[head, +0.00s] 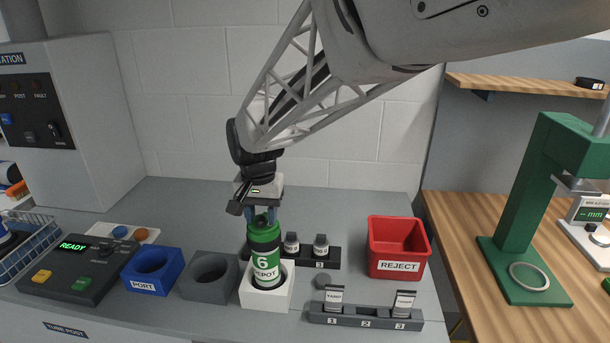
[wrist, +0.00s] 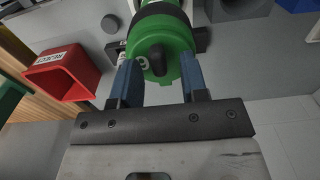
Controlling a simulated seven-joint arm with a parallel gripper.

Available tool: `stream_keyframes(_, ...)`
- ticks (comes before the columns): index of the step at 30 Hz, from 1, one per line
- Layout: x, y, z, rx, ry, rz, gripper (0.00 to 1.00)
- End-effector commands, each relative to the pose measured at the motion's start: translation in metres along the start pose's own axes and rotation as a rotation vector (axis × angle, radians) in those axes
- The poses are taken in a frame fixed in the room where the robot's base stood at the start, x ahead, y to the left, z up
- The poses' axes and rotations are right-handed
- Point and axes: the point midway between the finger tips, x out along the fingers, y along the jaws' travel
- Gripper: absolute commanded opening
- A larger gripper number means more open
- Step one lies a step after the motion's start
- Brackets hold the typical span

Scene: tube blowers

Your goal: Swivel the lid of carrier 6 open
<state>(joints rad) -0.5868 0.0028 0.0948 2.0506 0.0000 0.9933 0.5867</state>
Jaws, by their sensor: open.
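Carrier 6 (head: 265,254) is a green and white cylinder marked 6, standing upright in the white holder (head: 279,294). Its round green lid (wrist: 160,58) faces the wrist camera, with a dark knob across it, and looks closed. My gripper (head: 262,212) is above the carrier, pointing down. In the wrist view its two blue fingers (wrist: 158,80) are apart, one on each side of the lid. I cannot tell whether they touch it.
A grey holder (head: 209,276) and the blue PORT holder (head: 151,271) stand to the left. A rack with small containers (head: 306,250) is close behind. The red REJECT bin (head: 398,248) and a numbered rack (head: 365,316) are to the right.

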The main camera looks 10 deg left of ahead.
Motion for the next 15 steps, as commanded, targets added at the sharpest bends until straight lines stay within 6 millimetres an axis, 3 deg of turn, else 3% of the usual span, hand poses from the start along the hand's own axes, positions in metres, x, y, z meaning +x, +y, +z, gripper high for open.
stream_keyframes(1, -0.0001, 0.0, 0.0, 0.0, 0.0, 0.0, 0.36)
stream_keyframes(8, -0.0002, 0.0, 0.0, 0.0, 0.0, 0.0, 0.01)
stream_keyframes(15, -0.0003, 0.0002, 0.0, -0.005, 0.0, 0.0, 0.0)
